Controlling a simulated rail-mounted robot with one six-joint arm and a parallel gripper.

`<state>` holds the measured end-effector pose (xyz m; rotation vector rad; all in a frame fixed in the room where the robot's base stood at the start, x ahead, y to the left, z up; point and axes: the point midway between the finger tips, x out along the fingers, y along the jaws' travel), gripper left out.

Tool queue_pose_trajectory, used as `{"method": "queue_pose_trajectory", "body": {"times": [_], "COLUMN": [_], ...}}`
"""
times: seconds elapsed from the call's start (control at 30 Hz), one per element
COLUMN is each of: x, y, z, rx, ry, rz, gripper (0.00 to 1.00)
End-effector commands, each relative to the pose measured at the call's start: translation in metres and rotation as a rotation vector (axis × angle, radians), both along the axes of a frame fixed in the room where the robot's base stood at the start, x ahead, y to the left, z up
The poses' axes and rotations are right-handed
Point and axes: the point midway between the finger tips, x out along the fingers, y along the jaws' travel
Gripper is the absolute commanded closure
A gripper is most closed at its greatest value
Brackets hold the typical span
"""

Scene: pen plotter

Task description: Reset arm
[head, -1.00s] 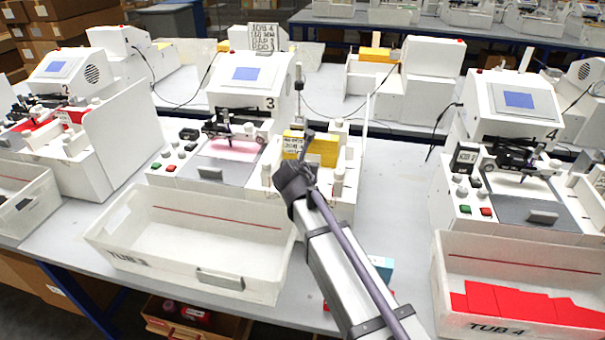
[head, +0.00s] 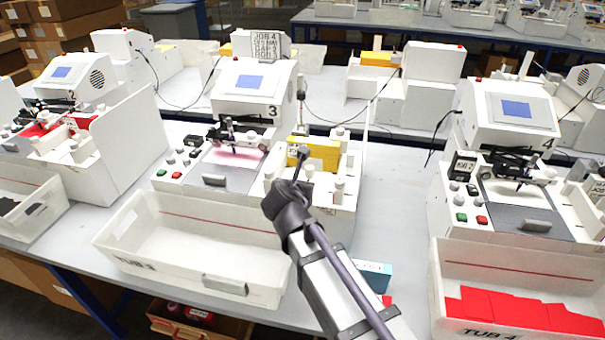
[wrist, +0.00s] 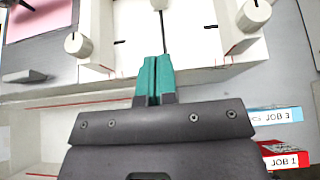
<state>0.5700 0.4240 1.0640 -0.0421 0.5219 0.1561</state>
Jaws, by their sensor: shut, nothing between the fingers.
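My gripper (wrist: 154,82) shows in the wrist view as two green fingers pressed together with nothing between them. Below the fingers in that view is part of the white side unit of plotter 3, with several white knobs.
The empty Tub 3 (head: 150,262) stands in front of plotter 3. Tub 4 (head: 515,332), holding red sheets, is at the right. A blue JOB 3 box (wrist: 277,115) and red JOB 1 box (wrist: 284,161) lie near my wrist.

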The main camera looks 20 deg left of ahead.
Motion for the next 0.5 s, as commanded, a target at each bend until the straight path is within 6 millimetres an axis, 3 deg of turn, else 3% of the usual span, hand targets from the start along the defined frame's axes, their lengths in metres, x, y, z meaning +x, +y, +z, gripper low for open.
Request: {"method": "queue_pose_trajectory", "body": {"times": [0.13, 0.4, 0.5], "x": [-0.0152, -0.016, -0.0165], "y": [-0.0024, -0.0021, -0.0046], "z": [0.0098, 0.0084, 0.0068], "rx": [0.001, 0.008, 0.102], "ry": [0.0, 0.001, 0.027], "rz": [0.0, -0.004, -0.077], "gripper": [1.0, 1.0, 1.0]}}
